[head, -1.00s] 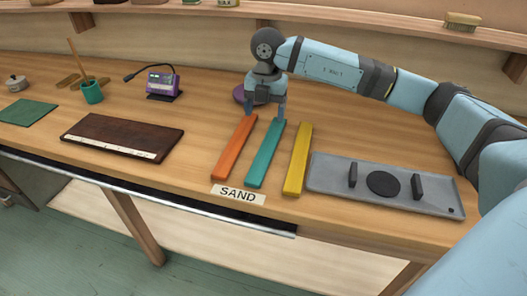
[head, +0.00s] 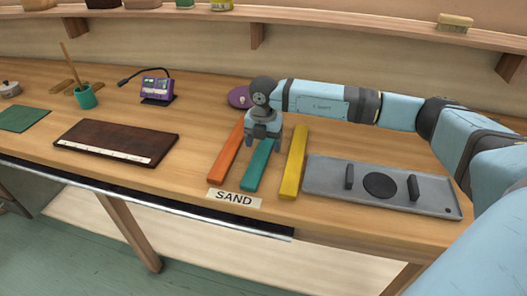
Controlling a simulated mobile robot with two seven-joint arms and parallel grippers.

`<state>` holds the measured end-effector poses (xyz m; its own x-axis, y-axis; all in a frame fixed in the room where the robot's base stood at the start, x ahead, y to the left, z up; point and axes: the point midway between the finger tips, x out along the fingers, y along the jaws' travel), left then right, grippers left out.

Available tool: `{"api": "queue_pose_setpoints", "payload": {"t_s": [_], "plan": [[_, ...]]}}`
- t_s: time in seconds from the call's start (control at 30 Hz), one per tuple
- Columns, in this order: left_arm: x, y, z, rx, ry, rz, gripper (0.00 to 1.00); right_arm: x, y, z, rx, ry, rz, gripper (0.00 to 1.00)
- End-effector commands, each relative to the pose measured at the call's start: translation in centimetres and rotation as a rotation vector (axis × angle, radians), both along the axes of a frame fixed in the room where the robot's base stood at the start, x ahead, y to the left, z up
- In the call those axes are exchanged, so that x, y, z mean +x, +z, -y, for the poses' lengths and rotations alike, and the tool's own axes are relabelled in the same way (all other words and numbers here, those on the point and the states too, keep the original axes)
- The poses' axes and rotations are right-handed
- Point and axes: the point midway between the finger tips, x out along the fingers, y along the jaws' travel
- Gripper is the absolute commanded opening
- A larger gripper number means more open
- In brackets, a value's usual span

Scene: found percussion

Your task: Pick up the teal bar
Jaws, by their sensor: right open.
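The teal bar (head: 257,170) lies on the wooden bench between an orange bar (head: 226,155) and a yellow bar (head: 294,168), its near end towards the SAND label. My right gripper (head: 263,147) points down over the far half of the teal bar, with its open fingers to either side of it. The gripper hides the bar's far end. I cannot tell whether the fingers touch the bar or the bench. My left gripper is not in view.
A grey tray (head: 329,194) with black fittings lies right of the yellow bar. The SAND label (head: 234,198) is at the bench's front edge. A dark brown board (head: 120,137) lies left. A purple round object (head: 239,96) is behind the gripper. Neighbouring bars leave narrow gaps.

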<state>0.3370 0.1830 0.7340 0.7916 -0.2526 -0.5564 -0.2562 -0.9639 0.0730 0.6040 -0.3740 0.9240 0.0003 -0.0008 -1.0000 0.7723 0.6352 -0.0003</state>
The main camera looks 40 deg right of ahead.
Motion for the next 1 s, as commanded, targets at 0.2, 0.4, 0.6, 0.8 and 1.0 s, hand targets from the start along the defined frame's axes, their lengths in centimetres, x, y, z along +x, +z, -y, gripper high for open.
{"api": "queue_pose_setpoints", "payload": {"t_s": [0.2, 0.4, 0.6, 0.8, 1.0], "plan": [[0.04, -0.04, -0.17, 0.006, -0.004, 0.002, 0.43, -0.06, -1.76, -0.05, 0.001, 0.001, -0.001, 0.77], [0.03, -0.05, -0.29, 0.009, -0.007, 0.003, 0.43, -0.06, -1.72, -0.06, 0.001, 0.001, -0.001, 0.60], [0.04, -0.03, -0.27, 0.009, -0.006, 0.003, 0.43, -0.06, -1.70, -0.07, 0.001, 0.001, -0.001, 0.19], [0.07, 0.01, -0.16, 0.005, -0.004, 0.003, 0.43, -0.04, -1.65, -0.07, 0.001, 0.001, 0.000, 0.18], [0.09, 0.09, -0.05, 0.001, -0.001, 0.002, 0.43, 0.00, -0.83, -0.06, 0.001, 0.001, 0.002, 0.18]]}}
